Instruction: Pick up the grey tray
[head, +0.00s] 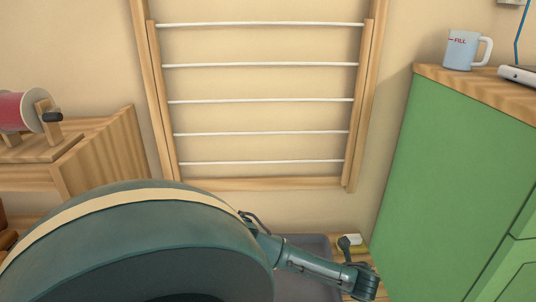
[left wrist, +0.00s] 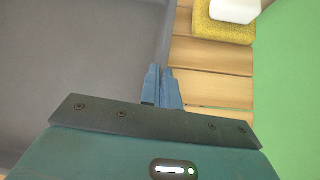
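The grey tray (head: 315,243) lies low in front of the wall in the head view, largely hidden behind my left arm. In the left wrist view the tray (left wrist: 80,50) fills the left side, with its right wall running up to the top edge. My left gripper (left wrist: 162,72) is at this right wall, one finger on the inside and one on the outside. The fingers are close together and appear shut on the wall. In the head view the left hand (head: 362,282) is by the tray's right side. My right gripper is not in view.
A yellow sponge (left wrist: 225,25) with a white block (left wrist: 236,10) on it lies on wooden boards (left wrist: 210,88) right of the tray. A green cabinet (head: 450,180) stands close on the right, bearing a mug (head: 461,50). A wooden rack (head: 262,184) is behind.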

